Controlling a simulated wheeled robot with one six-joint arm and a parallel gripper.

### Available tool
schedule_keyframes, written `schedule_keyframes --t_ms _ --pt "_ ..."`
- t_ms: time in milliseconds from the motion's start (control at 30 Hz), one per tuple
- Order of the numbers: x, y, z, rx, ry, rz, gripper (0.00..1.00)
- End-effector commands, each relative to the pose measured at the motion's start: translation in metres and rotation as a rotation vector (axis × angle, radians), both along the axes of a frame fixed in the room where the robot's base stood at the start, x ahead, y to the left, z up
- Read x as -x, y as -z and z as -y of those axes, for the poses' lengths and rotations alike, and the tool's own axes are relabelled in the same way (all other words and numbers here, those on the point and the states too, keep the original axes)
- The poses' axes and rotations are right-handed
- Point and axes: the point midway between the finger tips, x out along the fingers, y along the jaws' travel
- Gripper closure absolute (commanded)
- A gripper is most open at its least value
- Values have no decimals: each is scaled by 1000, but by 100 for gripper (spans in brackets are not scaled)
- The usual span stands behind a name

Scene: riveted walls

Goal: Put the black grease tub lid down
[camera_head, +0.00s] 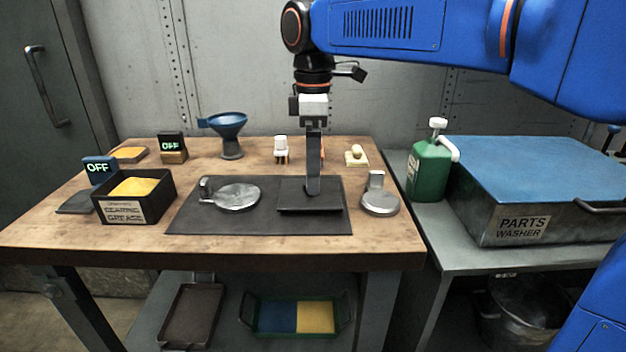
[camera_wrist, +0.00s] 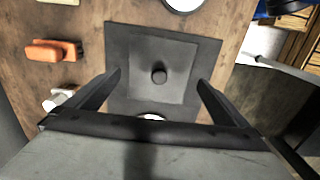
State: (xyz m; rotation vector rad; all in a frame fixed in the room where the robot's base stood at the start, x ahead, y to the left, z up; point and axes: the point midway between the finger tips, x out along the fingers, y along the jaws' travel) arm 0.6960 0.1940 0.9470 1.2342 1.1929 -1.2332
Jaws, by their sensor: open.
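The black grease tub lid (camera_head: 296,208) is a square dark plate lying flat on the dark mat (camera_head: 215,224). In the wrist view the lid (camera_wrist: 145,50) shows a round knob in its middle. My gripper (camera_head: 314,188) is above the lid and hides its knob in the head view. In the wrist view my gripper (camera_wrist: 160,82) is open, one finger on each side of the knob with clear gaps. The black grease tub (camera_head: 122,212) stands uncovered to the left, filled with yellow grease and labelled as grease.
Round metal lids lie left (camera_head: 236,197) and right (camera_head: 380,203) of the black lid. A green can (camera_head: 430,170) and the parts washer (camera_head: 540,180) are at the right.

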Motion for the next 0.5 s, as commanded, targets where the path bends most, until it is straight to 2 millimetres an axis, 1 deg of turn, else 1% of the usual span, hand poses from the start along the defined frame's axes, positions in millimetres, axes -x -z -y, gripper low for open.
schedule_keyframes --t_ms 33,100,233,400,500 --pt "-1 -11 -1 -2 0 3 0" --pt "-1 -24 0 -2 0 3 0" --pt "0 -44 0 -1 0 2 0" --pt "0 -61 0 -1 0 1 0" --pt "0 -65 0 0 0 1 0"
